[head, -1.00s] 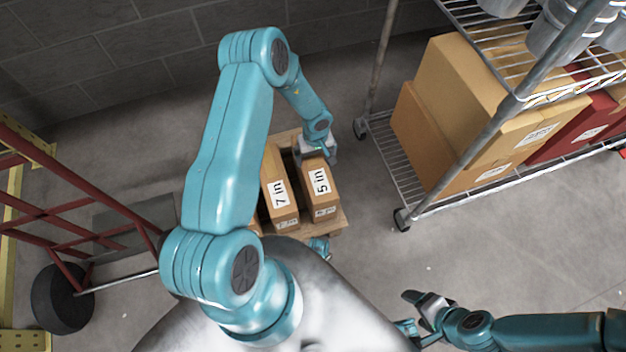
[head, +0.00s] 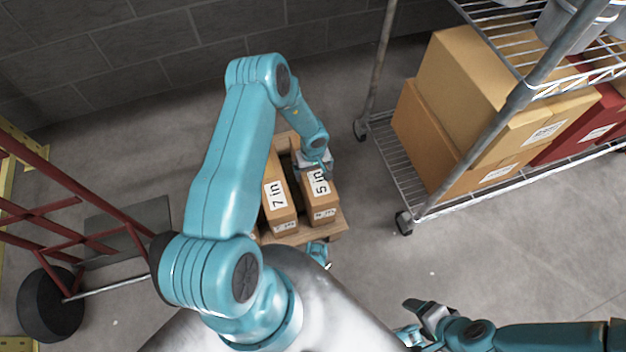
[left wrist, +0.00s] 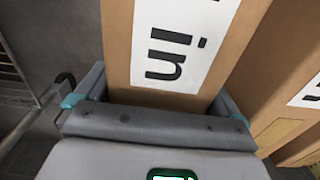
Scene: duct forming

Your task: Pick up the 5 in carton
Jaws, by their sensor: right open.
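The 5 in carton (head: 322,204) is a tall, narrow brown box with a white label, standing on a wooden pallet (head: 338,228). My left gripper (head: 314,172) is over its top and covers part of the label. In the left wrist view the carton (left wrist: 120,50) stands between the two fingers of my left gripper (left wrist: 160,105), one on each side. I cannot tell whether the fingers press on it. My right gripper (head: 417,312) is open and empty at the lower right, over bare floor.
The 7 in carton (head: 279,203) stands close to the left of the 5 in carton. A wire rack (head: 400,175) with large boxes (head: 475,90) is to the right. A red hand truck (head: 70,230) is at the left. Grey floor between pallet and rack is clear.

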